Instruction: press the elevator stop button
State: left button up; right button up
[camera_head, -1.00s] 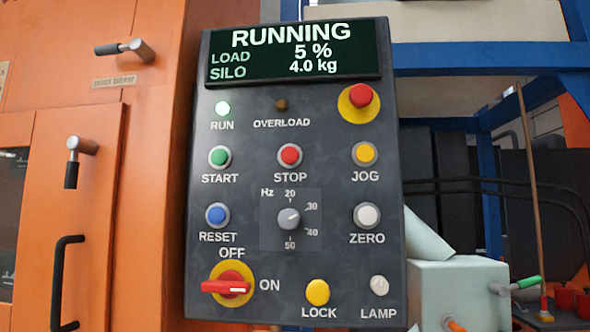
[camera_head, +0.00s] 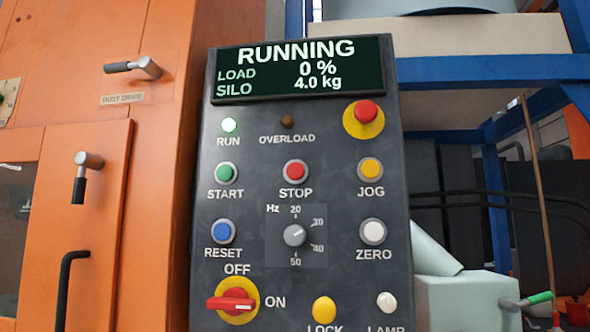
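The red STOP button (camera_head: 295,172) sits near the middle of the grey control panel (camera_head: 270,210), right of the green START button (camera_head: 226,173) and left of the yellow JOG button (camera_head: 370,168). Nothing covers it. The display (camera_head: 300,69) reads RUNNING, load 0 %, silo 4.0 kg. Neither of my grippers is in view.
A red emergency button on a yellow base (camera_head: 366,114) is at the panel's upper right. A red rotary switch (camera_head: 233,304) is at lower left. An orange cabinet (camera_head: 105,225) with black handles stands left; a pale box (camera_head: 465,300) stands right.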

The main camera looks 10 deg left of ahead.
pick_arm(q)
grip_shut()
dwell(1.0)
